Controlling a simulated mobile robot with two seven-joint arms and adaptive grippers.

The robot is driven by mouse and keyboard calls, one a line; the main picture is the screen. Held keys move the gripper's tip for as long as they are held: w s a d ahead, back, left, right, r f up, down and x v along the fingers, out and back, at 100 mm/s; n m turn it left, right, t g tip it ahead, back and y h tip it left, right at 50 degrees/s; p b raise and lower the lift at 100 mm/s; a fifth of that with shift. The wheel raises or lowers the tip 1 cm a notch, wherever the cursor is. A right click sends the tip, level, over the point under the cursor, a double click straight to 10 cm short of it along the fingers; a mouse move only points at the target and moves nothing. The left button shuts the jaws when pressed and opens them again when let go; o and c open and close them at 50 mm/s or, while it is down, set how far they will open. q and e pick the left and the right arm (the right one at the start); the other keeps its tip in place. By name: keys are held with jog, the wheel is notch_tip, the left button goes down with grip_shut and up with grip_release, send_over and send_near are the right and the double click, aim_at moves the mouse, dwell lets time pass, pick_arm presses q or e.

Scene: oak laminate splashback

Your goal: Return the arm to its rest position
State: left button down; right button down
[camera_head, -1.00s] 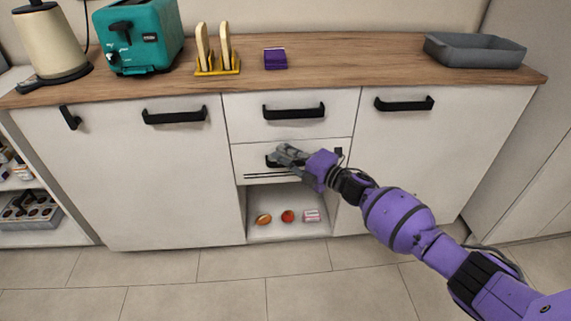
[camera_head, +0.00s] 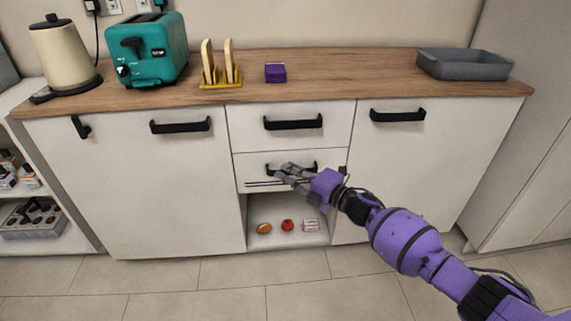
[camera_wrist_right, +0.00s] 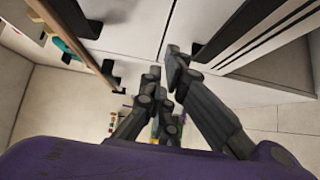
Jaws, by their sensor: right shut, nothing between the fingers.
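My right gripper (camera_head: 282,173) is at the end of the purple arm that comes in from the lower right. It is shut and empty, in front of the lower drawer (camera_head: 325,172) and overlapping that drawer's black handle in the picture. In the right wrist view, its grey fingers (camera_wrist_right: 165,72) are close together with nothing between them, beside the cabinet fronts. I cannot tell from these views whether the fingers touch the handle. My left gripper is in neither view.
The wooden counter (camera_head: 350,65) holds a kettle (camera_head: 66,55), a teal toaster (camera_head: 147,50), a toast rack (camera_head: 220,84), a purple box (camera_head: 275,73) and a grey tray (camera_head: 464,66). An open niche below the drawers holds small items, including a red one (camera_head: 287,226). The tiled floor in front is clear.

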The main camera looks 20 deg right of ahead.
jog(key=p+v, duration=0.1)
jog(key=v, duration=0.7)
jog(key=shift+d+f, duration=0.25)
jog(key=shift+d, duration=0.1)
